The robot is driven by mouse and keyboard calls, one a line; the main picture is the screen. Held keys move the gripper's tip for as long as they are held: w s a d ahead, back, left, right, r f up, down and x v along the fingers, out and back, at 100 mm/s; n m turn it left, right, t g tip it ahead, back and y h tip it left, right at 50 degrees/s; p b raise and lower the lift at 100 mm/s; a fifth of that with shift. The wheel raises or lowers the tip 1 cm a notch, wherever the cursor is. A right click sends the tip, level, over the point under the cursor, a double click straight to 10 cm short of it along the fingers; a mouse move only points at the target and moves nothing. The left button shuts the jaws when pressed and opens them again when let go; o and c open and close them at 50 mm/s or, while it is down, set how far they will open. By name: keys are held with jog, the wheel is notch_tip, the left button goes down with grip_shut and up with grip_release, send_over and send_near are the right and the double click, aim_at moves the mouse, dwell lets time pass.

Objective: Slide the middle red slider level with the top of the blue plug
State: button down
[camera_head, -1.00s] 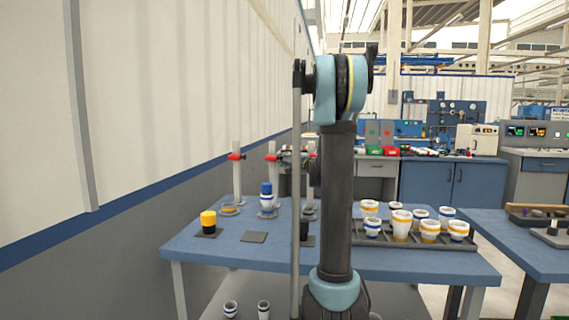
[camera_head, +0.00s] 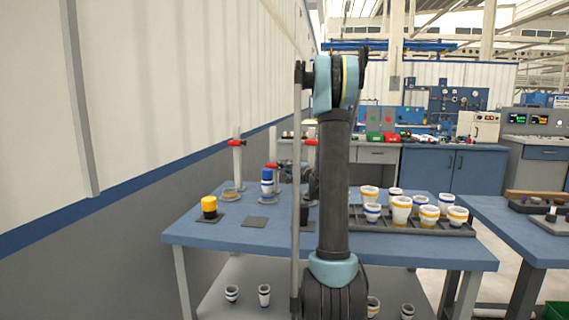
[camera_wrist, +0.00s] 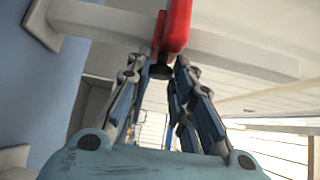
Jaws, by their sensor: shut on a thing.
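The middle red slider (camera_head: 272,165) is on the middle white post, lower than the left red slider (camera_head: 237,143) and right red slider (camera_head: 312,142). The blue plug (camera_head: 267,174) stands upright in a white, blue-banded cup in front of that post. In the head view the slider looks about level with the plug's top, perhaps a touch above. In the wrist view my gripper (camera_wrist: 169,66) is shut on the red slider (camera_wrist: 178,25) at its dark end, beside the white post (camera_wrist: 225,48). My arm partly hides the gripper in the head view.
A dark rack (camera_head: 455,228) with several banded cups is at the right. More cups (camera_head: 264,295) stand on the lower shelf.

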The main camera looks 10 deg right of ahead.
jog(key=shift+f, duration=0.25)
jog(key=c, duration=1.4)
grip_release()
jog(key=shift+s, duration=0.1)
jog(key=v, duration=1.1)
jog(key=shift+s+d, duration=0.2)
jog(key=shift+s, duration=0.15)
